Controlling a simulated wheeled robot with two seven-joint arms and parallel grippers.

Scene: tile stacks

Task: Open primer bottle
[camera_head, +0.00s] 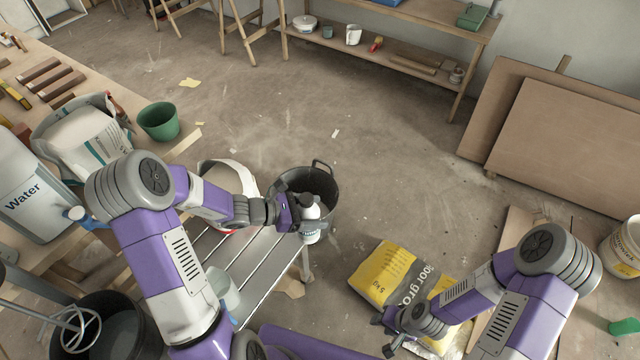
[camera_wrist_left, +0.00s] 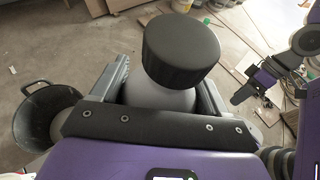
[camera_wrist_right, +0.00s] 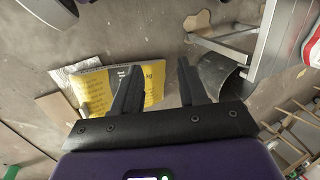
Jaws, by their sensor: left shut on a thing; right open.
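The primer bottle (camera_head: 311,222) is white with a dark cap and a label. My left gripper (camera_head: 297,218) is shut on its body and holds it upright above the right end of the metal bench, in front of the black bucket. In the left wrist view the black ribbed cap (camera_wrist_left: 181,50) sits on the bottle's grey-white neck (camera_wrist_left: 160,95), between the two jaws. My right gripper (camera_head: 388,334) is open and empty, low at the right, well apart from the bottle. In the right wrist view its two fingers (camera_wrist_right: 158,85) stand apart with nothing between them.
A slatted metal bench (camera_head: 232,262) stands below my left arm. A black bucket (camera_head: 322,190) stands behind the bottle. A yellow and grey grout bag (camera_head: 385,275) lies on the floor near my right gripper. A wooden table at the left holds a water canister (camera_head: 30,185) and green pot (camera_head: 159,122).

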